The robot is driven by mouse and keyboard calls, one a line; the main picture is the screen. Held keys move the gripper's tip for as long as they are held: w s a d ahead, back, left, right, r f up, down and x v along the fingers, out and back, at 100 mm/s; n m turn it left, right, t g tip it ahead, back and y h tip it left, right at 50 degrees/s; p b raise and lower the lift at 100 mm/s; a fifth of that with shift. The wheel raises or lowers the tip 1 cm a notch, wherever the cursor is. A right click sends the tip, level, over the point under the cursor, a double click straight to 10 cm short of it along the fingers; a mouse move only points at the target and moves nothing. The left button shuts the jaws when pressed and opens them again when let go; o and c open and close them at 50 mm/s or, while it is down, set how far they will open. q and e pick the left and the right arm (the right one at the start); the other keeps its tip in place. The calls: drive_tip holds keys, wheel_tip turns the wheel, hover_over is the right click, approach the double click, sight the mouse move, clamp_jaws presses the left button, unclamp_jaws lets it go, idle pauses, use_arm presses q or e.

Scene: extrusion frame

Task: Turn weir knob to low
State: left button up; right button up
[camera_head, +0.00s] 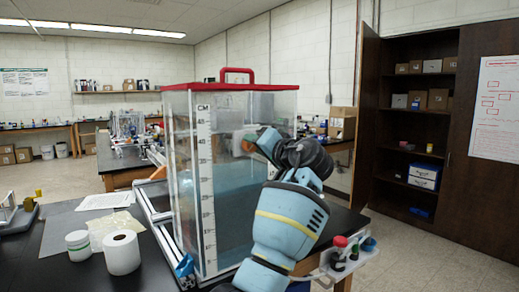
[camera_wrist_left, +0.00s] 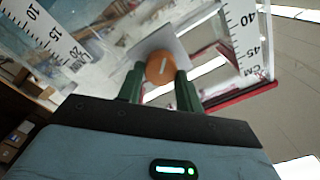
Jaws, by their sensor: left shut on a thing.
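The weir knob is a round orange knob (camera_head: 247,143) on the side of a tall clear tank (camera_head: 203,180) with a red lid. In the left wrist view, the knob (camera_wrist_left: 161,68) sits between two dark green fingers, in front of a pale plate (camera_wrist_left: 150,46). A short light mark shows on its face. My left gripper (camera_wrist_left: 158,82) is shut on the knob. In the head view, my left gripper (camera_head: 256,141) reaches the knob from the right, and its fingertips are hard to make out. My right gripper is not in view.

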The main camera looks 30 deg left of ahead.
use_arm(q)
drive_tip(key=n+b, duration=0.2)
drive_tip(key=n, duration=0.5)
drive_tip(key=n+b, duration=0.2)
drive_tip(key=n, duration=0.5)
drive_tip(key=n+b, duration=0.2)
drive_tip(key=n, duration=0.4)
drive_tip(key=shift+s+a+f+n, duration=0.1)
drive_tip(key=shift+s+a+n, duration=0.05)
drive_tip(key=shift+s+n, duration=0.2)
drive_tip(key=n+b, duration=0.1)
drive_tip(key=n, duration=0.1)
drive_tip(key=shift+n, duration=0.35)
drive_tip(key=shift+n+b, duration=0.3)
drive_tip(key=shift+n, duration=1.4)
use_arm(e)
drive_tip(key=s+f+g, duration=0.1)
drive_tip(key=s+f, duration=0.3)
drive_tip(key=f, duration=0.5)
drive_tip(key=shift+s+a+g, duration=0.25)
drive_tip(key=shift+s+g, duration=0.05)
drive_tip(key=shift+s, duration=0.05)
use_arm(q)
drive_tip(key=shift+n, duration=0.3)
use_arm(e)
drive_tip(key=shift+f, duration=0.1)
use_arm(q)
drive_tip(key=o, duration=1)
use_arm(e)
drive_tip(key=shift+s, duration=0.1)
